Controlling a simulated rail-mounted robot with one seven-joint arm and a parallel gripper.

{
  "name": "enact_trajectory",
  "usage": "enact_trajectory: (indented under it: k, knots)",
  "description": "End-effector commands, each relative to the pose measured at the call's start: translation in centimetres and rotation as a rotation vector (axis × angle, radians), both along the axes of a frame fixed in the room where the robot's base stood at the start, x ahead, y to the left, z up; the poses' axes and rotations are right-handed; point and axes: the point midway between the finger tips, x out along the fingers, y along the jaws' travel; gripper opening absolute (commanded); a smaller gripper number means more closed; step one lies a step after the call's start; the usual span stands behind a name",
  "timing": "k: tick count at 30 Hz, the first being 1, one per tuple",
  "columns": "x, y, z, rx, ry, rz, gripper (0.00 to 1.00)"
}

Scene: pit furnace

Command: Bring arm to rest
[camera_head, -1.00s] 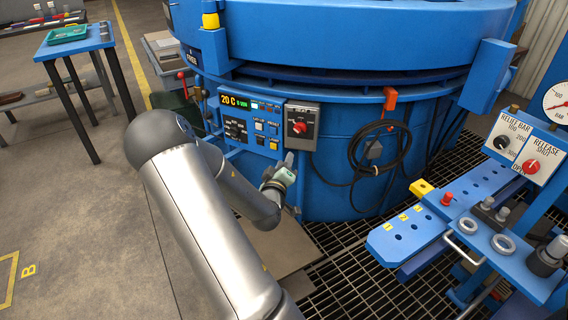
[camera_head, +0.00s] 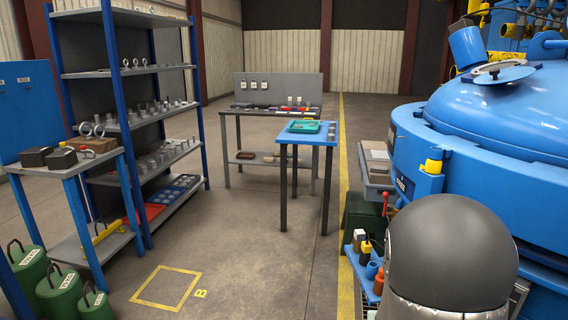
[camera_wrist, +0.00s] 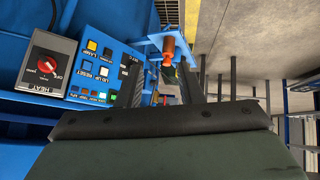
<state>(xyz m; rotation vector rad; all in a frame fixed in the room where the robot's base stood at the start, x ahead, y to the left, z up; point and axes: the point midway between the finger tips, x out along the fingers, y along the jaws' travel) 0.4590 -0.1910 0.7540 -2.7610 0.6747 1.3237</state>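My gripper shows only in the wrist view (camera_wrist: 160,82). Its dark body fills the bottom of that view, and two dark fingers reach forward with a gap between them, so it looks open. I see nothing held between the fingers. The blue control panel (camera_wrist: 98,62) with coloured buttons and the HEAT box (camera_wrist: 46,66) with its red knob lie to the left of the fingers. An orange cylinder (camera_wrist: 169,49) on a blue bracket is beyond the fingertips. In the head view only a grey rounded part of my arm shows at the bottom right; the gripper is out of that view.
The blue furnace (camera_head: 410,150) stands close on the right. A small shelf with bottles (camera_head: 362,262) is beside my arm. A blue table (camera_head: 312,138) with a green tray (camera_head: 303,126), a workbench and shelving (camera_head: 120,75) stand farther off. Floor around the yellow square (camera_head: 166,287) is clear.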

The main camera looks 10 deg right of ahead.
Motion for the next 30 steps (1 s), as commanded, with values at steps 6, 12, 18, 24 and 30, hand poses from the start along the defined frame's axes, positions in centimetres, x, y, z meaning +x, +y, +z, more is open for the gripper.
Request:
enact_trajectory:
  k: [6, 12, 18, 24, 30]
  knots:
    - [-5.5, 12.9, 10.9, 0.284, 0.219, 0.208, 0.34]
    - [-14.1, 18.9, 18.2, 0.338, 0.474, 0.33, 0.34]
    - [-19.3, 20.2, 21.3, 0.308, 0.621, 0.356, 0.34]
    - [-20.1, 20.3, 21.4, 0.303, 0.645, 0.356, 0.34]
    - [-20.1, 20.3, 21.3, 0.304, 0.643, 0.356, 0.34]
